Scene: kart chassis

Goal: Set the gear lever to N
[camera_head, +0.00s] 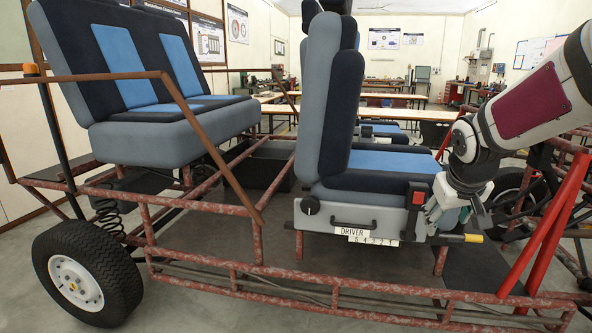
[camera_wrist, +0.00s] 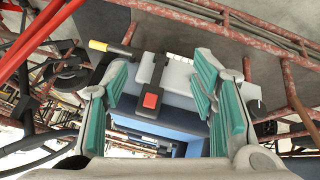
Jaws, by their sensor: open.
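My gripper (camera_head: 456,217) is open and empty beside the front of the driver's seat (camera_head: 372,180). In the wrist view its teal-padded fingers (camera_wrist: 160,75) stand wide apart. Between and beyond them is a black buckle with a red button (camera_wrist: 150,100), which also shows at the seat's side in the head view (camera_head: 417,196). I cannot tell whether this is the gear lever, and no N mark is readable.
A white "DRIVER" plate (camera_head: 368,236) is on the seat base. Rusty red frame tubes (camera_head: 300,280) run below, and bright red bars (camera_head: 545,235) rise at the right. A rear bench seat (camera_head: 165,115) and a wheel (camera_head: 82,272) are at the left.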

